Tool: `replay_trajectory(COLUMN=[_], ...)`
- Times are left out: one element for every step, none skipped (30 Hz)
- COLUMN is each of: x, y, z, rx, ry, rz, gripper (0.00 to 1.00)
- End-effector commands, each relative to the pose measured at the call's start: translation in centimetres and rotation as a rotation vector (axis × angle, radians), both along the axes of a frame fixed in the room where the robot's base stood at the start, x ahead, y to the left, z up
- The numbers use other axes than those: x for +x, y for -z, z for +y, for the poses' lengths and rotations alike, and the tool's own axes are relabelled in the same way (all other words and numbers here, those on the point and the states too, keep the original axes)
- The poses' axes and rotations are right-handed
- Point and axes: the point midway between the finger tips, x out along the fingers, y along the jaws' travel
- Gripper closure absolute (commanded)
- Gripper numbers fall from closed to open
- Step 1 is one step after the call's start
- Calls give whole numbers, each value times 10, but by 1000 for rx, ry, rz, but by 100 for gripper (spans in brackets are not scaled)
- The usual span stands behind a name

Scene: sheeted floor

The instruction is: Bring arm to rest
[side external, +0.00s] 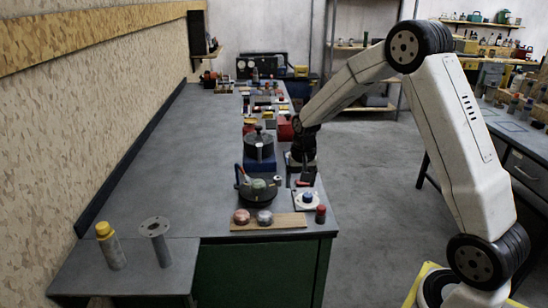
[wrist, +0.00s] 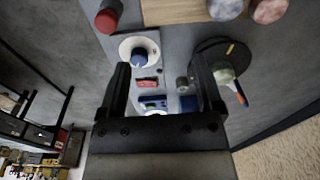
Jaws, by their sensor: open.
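My gripper (side external: 304,178) hangs pointing down over the right edge of the long grey bench (side external: 150,155), beside a black pan (side external: 258,196). In the wrist view my gripper (wrist: 161,80) shows its two dark fingers wide apart. No object is gripped between them. A small red item (wrist: 147,85), a blue item (wrist: 152,103) and a small brown cylinder (wrist: 182,85) show between and beyond the fingers. Whether the fingers touch any of these I cannot tell.
A white dish with a blue piece (side external: 307,198), a red-topped jar (side external: 320,214) and a wooden board (side external: 285,222) with two round things lie near. A pot (side external: 258,144) stands behind the pan. A yellow-capped cylinder (side external: 109,246) stands front left. The bench's left side is clear.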

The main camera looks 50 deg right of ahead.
Motion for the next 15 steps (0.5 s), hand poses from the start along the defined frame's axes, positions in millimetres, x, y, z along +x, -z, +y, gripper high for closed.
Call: replay_trajectory(x=[-8, -12, -19, -24, -29, -36, -42, -48, -56, -62, -68, -77, -84, -91, -100], y=[-5, -7, -9, -11, -13, -14, -16, -17, -18, -19, -20, -21, -21, -22, -22], z=[14, 21, 31, 38, 44, 53, 60, 66, 74, 80, 86, 94, 99, 105, 112], rx=[-5, -9, -12, -16, -19, -24, -27, -30, -34, -39, -42, -46, -50, -54, -58], ry=[-49, -79, -117, -147, -175, -214, -243, -272, -311, -340, -369, -408, -436, -465, -503], rz=[-9, -16, -22, -28, -32, -41, -46, -52, -58, -65, -70, -78, -82, -89, -96], gripper=[16, 16, 16, 16, 16, 16, 16, 16, 16, 16, 16, 16, 16, 16, 16])
